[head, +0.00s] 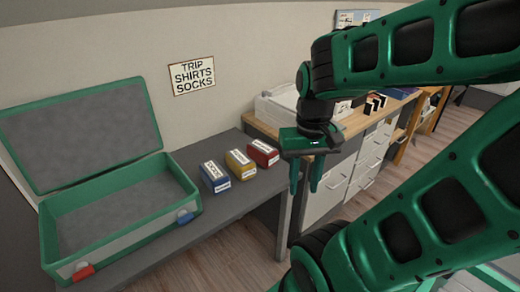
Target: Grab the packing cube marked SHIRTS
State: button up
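Three small packing cubes stand in a row on the dark grey table: a blue one (214,178), a yellow one (240,165) and a red one (263,153). Each has a white label with dark marks on top, too small for me to read, so I cannot tell which is marked SHIRTS. My gripper (305,190) hangs to the right of the red cube, past the table's right end, with its fingers pointing down. The fingers are apart with nothing between them.
An open, empty green suitcase (185,180) lies left of the cubes, its lid (80,130) up. A wall sign (192,76) reads TRIP SHIRTS SOCKS. A wooden-topped desk (265,124) with white drawers (325,190) stands behind my gripper. Bare table lies in front of the cubes.

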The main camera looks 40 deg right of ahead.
aim_at(244, 168)
jog(key=z, duration=0.7)
jog(key=k, duration=0.7)
jog(key=u, duration=0.1)
jog(key=i, duration=0.5)
